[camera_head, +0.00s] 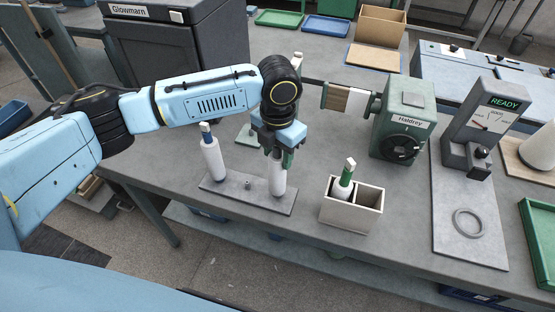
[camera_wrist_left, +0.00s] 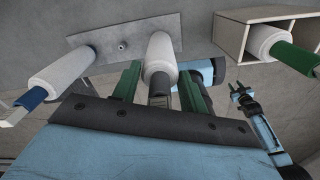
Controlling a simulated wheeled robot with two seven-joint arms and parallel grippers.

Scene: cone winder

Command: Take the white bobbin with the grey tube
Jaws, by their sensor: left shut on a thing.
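The white bobbin with the grey tube (camera_head: 276,181) stands upright at the right end of a grey peg board (camera_head: 235,194). It also shows in the left wrist view (camera_wrist_left: 160,55), its grey tube between the green fingers. My left gripper (camera_head: 279,150) is shut on it from above. Its lower end appears to meet the board. A white bobbin with a blue tube (camera_head: 213,160) stands at the board's left end. My right gripper (camera_wrist_left: 240,92) shows small in the left wrist view, apart from the bobbins, its fingers seemingly spread and empty.
A two-compartment box (camera_head: 349,215) to the right holds a bobbin with a green tube (camera_head: 346,176). The green Haldrey machine (camera_head: 402,125) stands behind it. A READY display unit (camera_head: 478,135) and a grey ring (camera_head: 468,222) are farther right. Bare table lies between board and box.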

